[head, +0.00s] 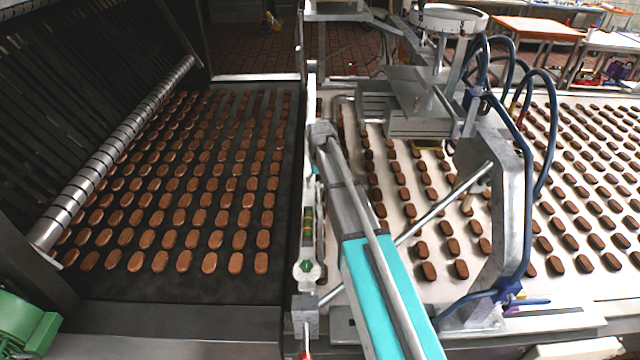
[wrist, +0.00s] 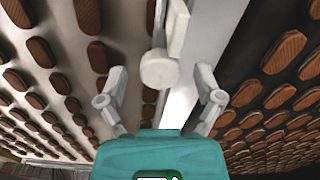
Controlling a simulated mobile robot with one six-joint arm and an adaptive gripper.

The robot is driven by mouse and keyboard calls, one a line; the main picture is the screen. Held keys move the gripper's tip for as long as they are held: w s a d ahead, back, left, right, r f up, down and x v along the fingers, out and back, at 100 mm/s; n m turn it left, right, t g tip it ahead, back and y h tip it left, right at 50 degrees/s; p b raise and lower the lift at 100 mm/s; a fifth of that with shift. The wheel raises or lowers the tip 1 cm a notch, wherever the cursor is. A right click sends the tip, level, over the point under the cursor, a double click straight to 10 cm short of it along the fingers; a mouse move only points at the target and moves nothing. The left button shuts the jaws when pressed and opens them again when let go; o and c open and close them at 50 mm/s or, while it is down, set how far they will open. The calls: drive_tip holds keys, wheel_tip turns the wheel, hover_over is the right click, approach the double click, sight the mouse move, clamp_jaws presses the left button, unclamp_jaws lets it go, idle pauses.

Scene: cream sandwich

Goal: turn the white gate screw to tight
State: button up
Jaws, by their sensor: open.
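The white gate screw (wrist: 160,69) shows in the wrist view as a pale round knob on a stem, just above the middle of the picture. My gripper (wrist: 161,76) is open, with one finger on each side of the knob in the picture. Gaps show between the knob and both fingers, and I see no contact. I cannot tell whether the fingertips reach the knob's depth. In the head view my gripper (head: 322,132) is at the far end of my teal arm, over the divider between the belts. I cannot make out the screw there.
A dark belt (head: 150,284) with rows of brown biscuits lies left, under a ridged metal roller (head: 112,155). A pale belt (head: 510,235) with more biscuits lies right. A metal frame (head: 497,225) with blue hoses stands close on the right. A narrow rail (head: 308,190) runs between the belts.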

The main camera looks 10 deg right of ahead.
drive_tip(key=shift+n, duration=0.4)
drive_tip(key=shift+n, duration=0.8)
drive_tip(key=shift+r+p, duration=0.45)
wheel_tip(320, 180, up, 13)
drive_tip(key=p, duration=1.3)
drive_tip(key=s+f+m+b, duration=0.1)
drive_tip(key=s+f+b, duration=0.6)
drive_tip(key=s, duration=0.6)
drive_tip(key=s+f+m+b, duration=0.1)
drive_tip(key=s+f+b, duration=0.6)
drive_tip(key=s, duration=0.6)
drive_tip(key=shift+a+f, duration=0.15)
drive_tip(key=shift+a, duration=0.15)
